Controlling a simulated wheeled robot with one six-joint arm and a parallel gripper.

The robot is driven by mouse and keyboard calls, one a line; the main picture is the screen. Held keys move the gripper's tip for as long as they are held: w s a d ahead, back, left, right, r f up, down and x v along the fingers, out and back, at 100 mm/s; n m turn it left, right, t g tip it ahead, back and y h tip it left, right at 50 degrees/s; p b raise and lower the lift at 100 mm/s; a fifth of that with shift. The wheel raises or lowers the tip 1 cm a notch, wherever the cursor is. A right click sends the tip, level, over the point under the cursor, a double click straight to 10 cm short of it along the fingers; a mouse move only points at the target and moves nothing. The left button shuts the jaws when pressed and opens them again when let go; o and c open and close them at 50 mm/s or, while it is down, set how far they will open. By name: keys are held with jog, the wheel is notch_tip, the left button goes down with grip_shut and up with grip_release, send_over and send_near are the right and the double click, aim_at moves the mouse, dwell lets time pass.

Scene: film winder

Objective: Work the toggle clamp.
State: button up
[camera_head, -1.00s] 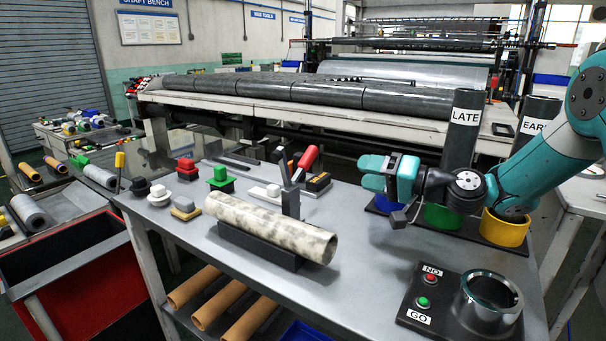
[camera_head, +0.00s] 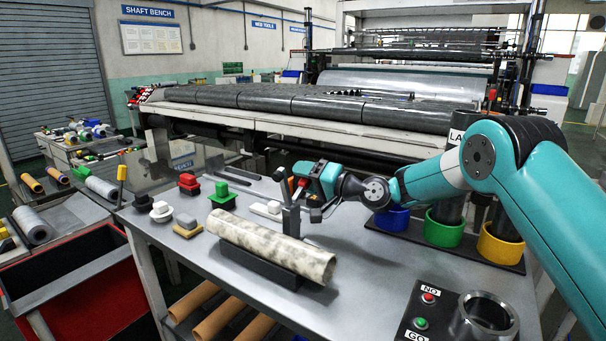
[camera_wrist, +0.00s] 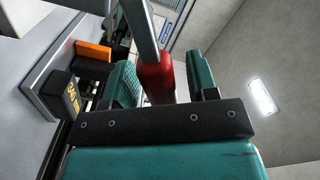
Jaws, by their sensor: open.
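The toggle clamp shows as a grey upright post (camera_head: 291,218) beside a mottled pale tube (camera_head: 270,246), with a red handle grip (camera_head: 301,184) at its upper right. My gripper (camera_head: 309,177) is at this handle and partly hides it in the head view. In the wrist view, the red grip (camera_wrist: 155,80) on its grey metal lever (camera_wrist: 138,25) lies between my two teal fingers (camera_wrist: 164,82). The fingers are apart, with a visible gap on the right side of the grip. Whether the left finger touches it, I cannot tell.
The tube lies in a dark cradle (camera_head: 262,266) on the grey bench. An orange block (camera_wrist: 93,50) and a black block with yellow marking (camera_wrist: 66,92) are close to my gripper. Blue, green (camera_head: 444,230) and yellow (camera_head: 500,248) cups stand at the right.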

jog(key=shift+w+a, duration=0.25)
jog(key=shift+a, duration=0.1)
jog(key=shift+c, duration=0.4)
grip_shut()
jog(key=shift+s+n+b, duration=0.1)
jog(key=shift+n+b, duration=0.2)
jog(key=shift+b, duration=0.15)
jog(key=s+a+r+n+b, duration=0.1)
jog(key=n+b, duration=0.2)
jog(key=b, duration=0.1)
jog(key=s+r+n+b, duration=0.1)
jog(key=n+b, duration=0.2)
jog(key=b, duration=0.2)
jog(key=s+a+r+n+b, duration=0.1)
jog(key=s+n+b, duration=0.1)
jog(key=n+b, duration=0.2)
jog(key=shift+a+r+b, duration=0.1)
jog(key=shift+a+b, duration=0.25)
